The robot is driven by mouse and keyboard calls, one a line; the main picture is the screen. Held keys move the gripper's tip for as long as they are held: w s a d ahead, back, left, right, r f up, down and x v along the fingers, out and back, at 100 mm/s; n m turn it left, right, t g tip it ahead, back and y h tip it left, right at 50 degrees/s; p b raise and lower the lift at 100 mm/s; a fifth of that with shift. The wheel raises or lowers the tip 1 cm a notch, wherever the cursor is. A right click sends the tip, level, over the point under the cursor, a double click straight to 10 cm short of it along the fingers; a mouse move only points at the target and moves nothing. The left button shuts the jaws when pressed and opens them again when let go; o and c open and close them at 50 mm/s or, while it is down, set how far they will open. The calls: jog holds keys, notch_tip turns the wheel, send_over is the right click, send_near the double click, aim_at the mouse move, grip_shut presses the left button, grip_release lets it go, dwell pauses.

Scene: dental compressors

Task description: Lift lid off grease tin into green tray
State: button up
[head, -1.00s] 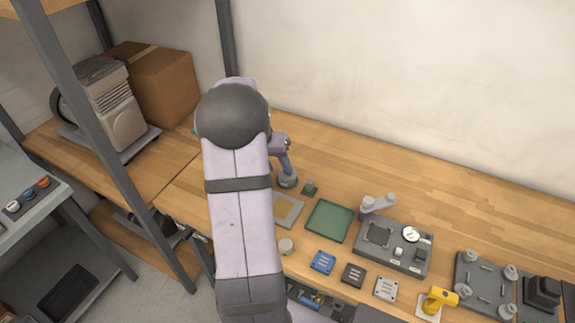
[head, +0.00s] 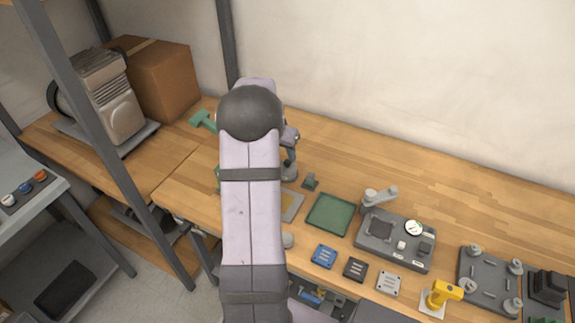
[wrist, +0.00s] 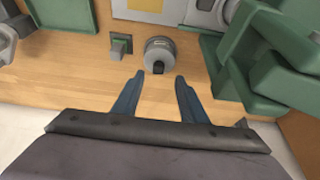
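The grease tin (wrist: 160,53) is a short, round grey tin with a dark knob on its lid, seen in the wrist view just beyond my fingertips. The lid (wrist: 158,66) appears to be on it. My gripper (wrist: 160,77) is open and empty, its two blue fingers apart, with the knob lined up between them but not gripped. In the head view the tin (head: 289,177) stands under my gripper, partly hidden by my arm. The green tray (head: 330,214) lies to the right of the tin; its edge also shows at the wrist view's upper left (wrist: 60,14).
A small dark green block (wrist: 121,46) stands close beside the tin. A bulky green stand (wrist: 270,62) rises at the wrist view's right. A plate with a yellow square (head: 291,205) lies near the tray. The wood behind, toward the wall, is clear.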

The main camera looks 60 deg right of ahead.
aim_at(287, 162)
jog(key=shift+p+x, duration=1.3)
jog(key=shift+x, duration=1.25)
jog(key=shift+s+a, duration=0.1)
jog(key=shift+s, duration=0.05)
jog(key=shift+c, duration=0.3)
grip_shut()
